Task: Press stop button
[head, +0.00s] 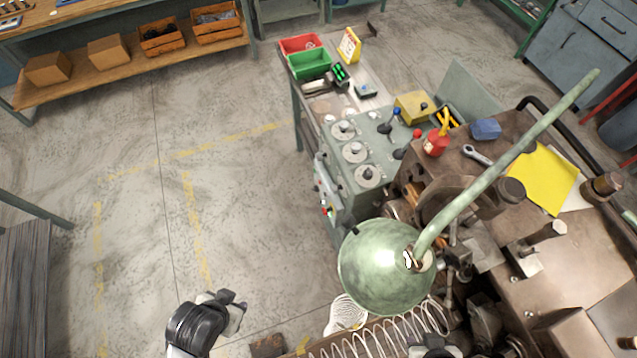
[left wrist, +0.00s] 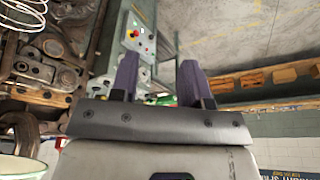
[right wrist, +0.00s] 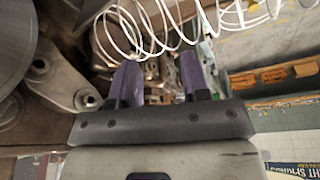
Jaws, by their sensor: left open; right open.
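The control panel (left wrist: 140,28) is a pale grey box on the machine's side, seen in the left wrist view. Its red stop button (left wrist: 134,33) sits on it with small coloured buttons around it. In the head view the button is a tiny red spot (head: 325,210) on the panel's left face. My left gripper (left wrist: 157,72) is open and empty, with the panel beyond its fingertips and apart from them. In the head view it shows at the bottom (head: 232,302), left of the machine. My right gripper (right wrist: 159,74) is open and empty near the white coil; in the head view it is largely hidden.
A green lamp shade (head: 385,268) on a long arm hangs over the machine. A white wire spring (head: 385,335) runs along the bottom. Grey dials (head: 354,151), a red can (head: 436,143) and a yellow cloth (head: 542,178) are on top. The floor (head: 235,200) left of the machine is clear.

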